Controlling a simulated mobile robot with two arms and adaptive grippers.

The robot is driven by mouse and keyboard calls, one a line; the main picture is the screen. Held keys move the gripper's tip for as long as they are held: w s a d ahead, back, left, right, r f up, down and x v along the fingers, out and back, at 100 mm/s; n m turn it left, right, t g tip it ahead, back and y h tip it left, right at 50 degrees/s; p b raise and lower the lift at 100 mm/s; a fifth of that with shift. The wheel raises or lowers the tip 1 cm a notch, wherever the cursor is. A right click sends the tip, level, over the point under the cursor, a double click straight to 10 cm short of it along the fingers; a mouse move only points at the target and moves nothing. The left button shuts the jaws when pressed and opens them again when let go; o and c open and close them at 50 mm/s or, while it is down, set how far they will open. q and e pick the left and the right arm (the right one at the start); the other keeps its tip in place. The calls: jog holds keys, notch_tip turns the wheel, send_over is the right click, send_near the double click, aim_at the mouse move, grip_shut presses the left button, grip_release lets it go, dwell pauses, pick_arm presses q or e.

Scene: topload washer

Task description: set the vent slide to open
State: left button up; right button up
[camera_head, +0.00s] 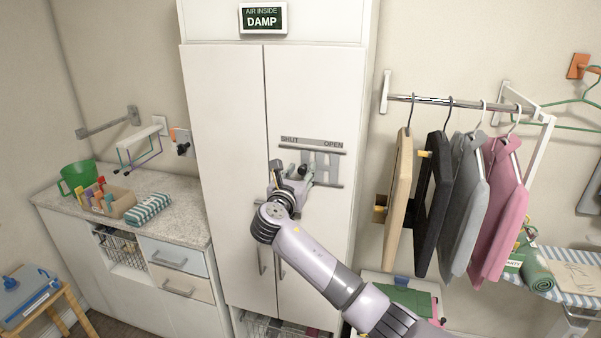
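The vent slide (321,167) is a grey slotted piece between two rails on the right door of the tall white cabinet. The label strip (312,143) above it reads SHUT at its left end and OPEN at its right end. My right gripper (292,172) is at the left part of the vent, in front of the door. It hides the left part of the slide, and I cannot tell whether it touches it. The finger gap is too small to judge. My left gripper is not in view.
A sign (263,19) on the cabinet top reads AIR INSIDE DAMP. Door handles (279,262) sit below my wrist. Clothes (465,195) hang from a rail (450,101) at right. A counter (180,205) with a green jug (77,177) stands at left.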

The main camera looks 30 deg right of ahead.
grip_shut()
dwell(0.6)
